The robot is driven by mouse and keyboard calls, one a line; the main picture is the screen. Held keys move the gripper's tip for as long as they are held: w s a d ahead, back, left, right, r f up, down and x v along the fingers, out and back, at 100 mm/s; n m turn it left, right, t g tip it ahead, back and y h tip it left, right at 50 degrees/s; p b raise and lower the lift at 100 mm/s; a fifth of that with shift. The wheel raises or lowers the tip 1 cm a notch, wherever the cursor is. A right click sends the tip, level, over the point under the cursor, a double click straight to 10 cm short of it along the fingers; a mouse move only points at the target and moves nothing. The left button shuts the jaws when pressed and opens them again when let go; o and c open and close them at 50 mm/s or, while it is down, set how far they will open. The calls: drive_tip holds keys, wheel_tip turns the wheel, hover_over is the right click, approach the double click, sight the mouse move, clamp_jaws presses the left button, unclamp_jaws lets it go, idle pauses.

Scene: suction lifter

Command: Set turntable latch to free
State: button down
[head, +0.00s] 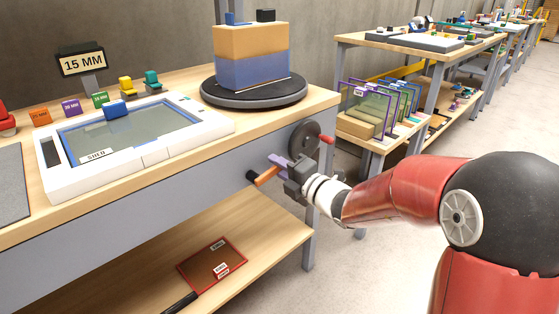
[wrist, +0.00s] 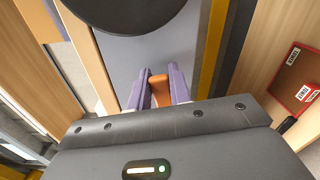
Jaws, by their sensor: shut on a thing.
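An orange lever (head: 265,177), which appears to be the turntable latch, sticks out from the grey front panel of the bench. Its dark end points to the left in the head view. My gripper (head: 276,165) has purple fingers and is shut on this lever. In the wrist view the orange lever (wrist: 158,90) shows between the two fingers of my gripper (wrist: 160,84). The fingers hide part of it. The dark round turntable (head: 255,95) stands on the bench above, bearing a block with an orange upper and a blue lower layer (head: 250,65).
A dark handwheel (head: 303,140) with a red knob (head: 327,139) sits close beside my gripper; it also shows in the wrist view (wrist: 135,12). A white framed screen (head: 140,152) lies on the bench. A red panel (head: 212,264) lies on the lower shelf. Floor at right is clear.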

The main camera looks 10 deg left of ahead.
drive_tip(key=shift+f, duration=0.1)
idle(0.3)
drive_tip(key=c, duration=1.3)
unclamp_jaws()
drive_tip(key=shift+d, duration=0.1)
drive_tip(key=v, duration=0.7)
drive_tip(key=shift+s+d, duration=0.25)
drive_tip(key=shift+d, duration=0.05)
